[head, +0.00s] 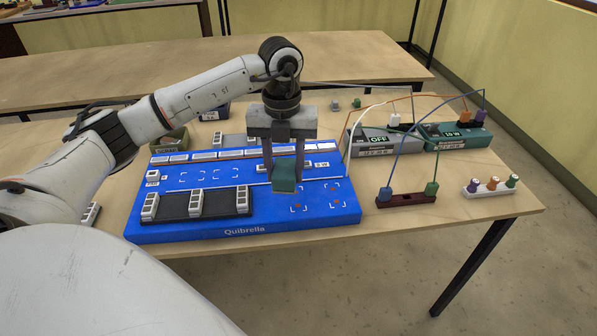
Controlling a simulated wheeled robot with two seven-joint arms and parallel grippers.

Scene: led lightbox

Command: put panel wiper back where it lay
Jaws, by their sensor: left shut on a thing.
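My left gripper (285,172) points down over the right half of the blue Quibrella panel (290,222). It is shut on a dark green block, which I take to be the panel wiper (284,186). The wiper hangs between the fingertips just over or on the panel; I cannot tell whether it touches. Orange marks inside white corner brackets show on the panel to its right. The gripper hides part of the panel behind it. My right gripper is not in view.
A black strip with white modules (178,207) lies on the panel's left. Grey (371,140) and teal (455,139) boxes with wires stand at the right. A dark red block (406,199) and a white connector holder (490,189) lie in front of them. The table's front right is bare.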

